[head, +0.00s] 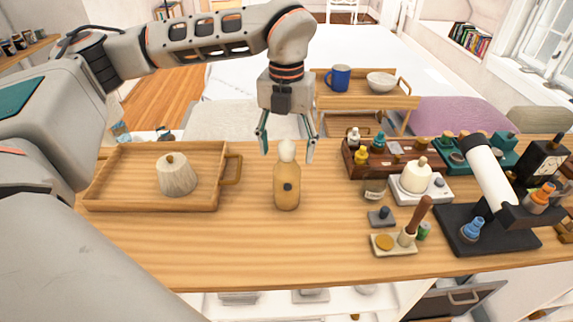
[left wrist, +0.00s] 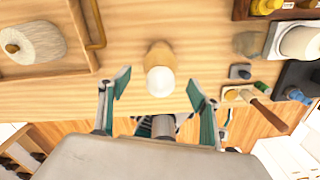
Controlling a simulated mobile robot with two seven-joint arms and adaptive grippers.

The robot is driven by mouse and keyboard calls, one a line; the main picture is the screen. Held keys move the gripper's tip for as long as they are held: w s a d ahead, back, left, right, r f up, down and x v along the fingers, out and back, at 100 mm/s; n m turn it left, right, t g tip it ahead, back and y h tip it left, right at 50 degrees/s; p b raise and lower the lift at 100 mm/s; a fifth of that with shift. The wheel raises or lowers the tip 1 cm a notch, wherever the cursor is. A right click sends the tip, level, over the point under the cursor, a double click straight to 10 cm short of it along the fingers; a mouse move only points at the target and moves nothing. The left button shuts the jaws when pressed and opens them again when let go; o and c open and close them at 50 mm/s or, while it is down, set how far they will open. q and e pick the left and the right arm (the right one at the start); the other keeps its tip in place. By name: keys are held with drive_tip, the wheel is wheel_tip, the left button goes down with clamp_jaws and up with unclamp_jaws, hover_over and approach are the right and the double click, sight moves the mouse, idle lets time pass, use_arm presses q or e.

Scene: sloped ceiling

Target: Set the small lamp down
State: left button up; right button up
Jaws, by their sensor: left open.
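What I take for the small lamp (head: 286,188) is an amber, bottle-shaped body with a rounded white top and a dark spot on its front. It stands upright on the wooden tabletop, near the middle. My left gripper (head: 287,156) is open above it, pointing down, with a finger on either side of the white top. In the left wrist view the lamp (left wrist: 161,58) shows between the two spread fingers (left wrist: 158,80), with a gap on each side. My right gripper is not in view.
A wooden tray (head: 135,190) with a pale, knobbed round object (head: 177,175) is at the left. A small stamp stand (head: 395,245), a white device (head: 420,187), a bottle rack (head: 388,160) and a black stand with a white tube (head: 488,175) crowd the right. The front middle is bare.

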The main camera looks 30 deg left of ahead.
use_arm(q)
wheel_tip(320, 180, up, 4)
drive_tip(key=shift+r, duration=0.25)
drive_tip(key=c, duration=0.5)
drive_tip(key=shift+o, duration=0.2)
drive_tip(key=r+n, duration=0.1)
drive_tip(key=r+n+p, duration=0.1)
drive_tip(key=n, duration=0.1)
drive_tip(key=shift+a+r+n, duration=0.1)
drive_tip(key=shift+a+n, duration=0.15)
drive_tip(key=shift+n, duration=0.05)
drive_tip(key=n, duration=0.1)
drive_tip(key=r+n+p, duration=0.1)
drive_tip(key=n, duration=0.1)
drive_tip(key=shift+a+r, duration=0.1)
drive_tip(key=shift+a, duration=0.1)
drive_tip(key=shift+f+n, duration=0.3)
drive_tip(key=shift+f, duration=1.2)
drive_tip(key=f, duration=0.3)
drive_tip(key=f+p, duration=0.1)
drive_tip(key=shift+w+d+f, duration=0.15)
drive_tip(key=shift+d, duration=0.2)
drive_tip(key=shift+f, duration=0.25)
